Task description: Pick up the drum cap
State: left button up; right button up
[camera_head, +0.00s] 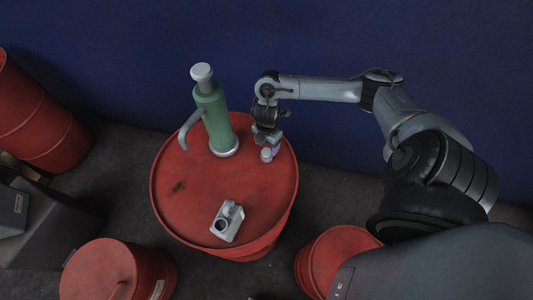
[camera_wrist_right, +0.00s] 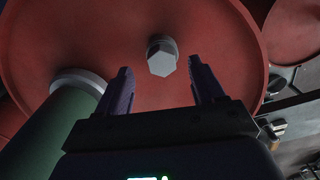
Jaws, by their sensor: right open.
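The drum cap is a small light grey cap with a hexagonal top (camera_head: 266,155) on the right side of the red drum's top, and it also shows in the right wrist view (camera_wrist_right: 162,56). My right gripper (camera_head: 268,140) is close above the cap. In the right wrist view its two dark fingers (camera_wrist_right: 160,80) are apart, with the cap seen between and just beyond their tips. The fingers hold nothing. My left gripper is in neither view.
The red drum (camera_head: 175,205) carries a green hand pump (camera_head: 217,120) with a grey spout, left of my right gripper. Other red drums (camera_head: 110,270) stand around. A blue wall (camera_head: 130,40) is behind.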

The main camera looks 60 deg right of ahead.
aim_at(268, 150)
notch_tip(268, 150, down, 4)
jog(key=shift+s+r, duration=0.1)
jog(key=shift+s, duration=0.05)
jog(key=shift+d+f, duration=0.1)
jog(key=shift+f, duration=0.6)
jog(key=c, duration=1)
jog(key=shift+c, duration=0.2)
jog(key=shift+r, duration=0.1)
